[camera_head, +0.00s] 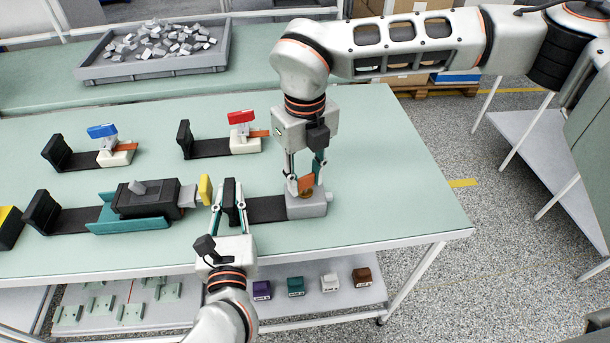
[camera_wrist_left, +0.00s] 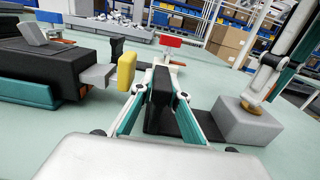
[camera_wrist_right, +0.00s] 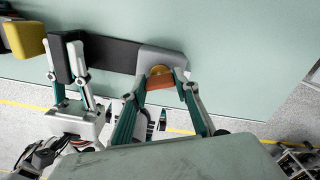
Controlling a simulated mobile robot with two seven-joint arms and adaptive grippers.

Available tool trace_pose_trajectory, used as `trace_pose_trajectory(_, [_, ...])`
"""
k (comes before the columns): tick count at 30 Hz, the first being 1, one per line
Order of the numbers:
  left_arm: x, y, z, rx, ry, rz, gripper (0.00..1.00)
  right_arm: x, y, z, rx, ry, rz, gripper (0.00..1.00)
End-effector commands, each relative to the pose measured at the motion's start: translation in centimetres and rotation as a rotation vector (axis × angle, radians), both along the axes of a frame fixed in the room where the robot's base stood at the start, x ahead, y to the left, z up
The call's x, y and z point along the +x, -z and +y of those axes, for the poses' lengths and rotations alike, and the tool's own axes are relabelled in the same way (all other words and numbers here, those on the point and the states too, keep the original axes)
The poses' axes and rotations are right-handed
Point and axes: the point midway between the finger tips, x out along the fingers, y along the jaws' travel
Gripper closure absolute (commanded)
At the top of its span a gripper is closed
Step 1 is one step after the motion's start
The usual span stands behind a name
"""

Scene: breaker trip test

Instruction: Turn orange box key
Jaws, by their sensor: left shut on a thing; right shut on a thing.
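The orange key (camera_head: 306,183) stands on a grey box (camera_head: 316,208) at the right end of a black base strip (camera_head: 265,208). My right gripper (camera_head: 305,190) points down from above and is shut on the orange key, which also shows between its fingers in the right wrist view (camera_wrist_right: 188,82). A black upright plate (camera_head: 229,194) stands at the left end of the same strip. My left gripper (camera_head: 229,188) reaches in from the front, shut on this plate with one finger on each side. The plate also shows in the left wrist view (camera_wrist_left: 160,95).
A black breaker (camera_head: 150,199) in a teal cradle (camera_head: 128,224), with a yellow piece (camera_head: 205,188), lies left of my left gripper. Fixtures with a blue handle (camera_head: 102,131) and a red handle (camera_head: 241,117) stand behind. A grey tray (camera_head: 155,72) holds loose pieces. The table's right side is clear.

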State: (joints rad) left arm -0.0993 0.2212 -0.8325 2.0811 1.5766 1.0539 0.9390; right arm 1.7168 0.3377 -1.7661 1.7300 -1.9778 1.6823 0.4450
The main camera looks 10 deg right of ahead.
Motion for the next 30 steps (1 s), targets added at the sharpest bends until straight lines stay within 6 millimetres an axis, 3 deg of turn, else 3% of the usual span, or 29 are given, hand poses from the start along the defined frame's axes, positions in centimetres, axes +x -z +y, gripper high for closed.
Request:
trace_pose_trajectory(15, [-0.01, -0.05, -0.04, 0.0, 0.001, -0.001, 1.0, 0.08, -0.08, 0.0, 0.001, 0.359, -0.002, 0.91])
trace_pose_trajectory(30, [-0.02, -0.04, -0.03, 0.0, 0.001, 0.0, 1.0, 0.09, -0.09, 0.01, 0.002, 0.434, -0.002, 0.91])
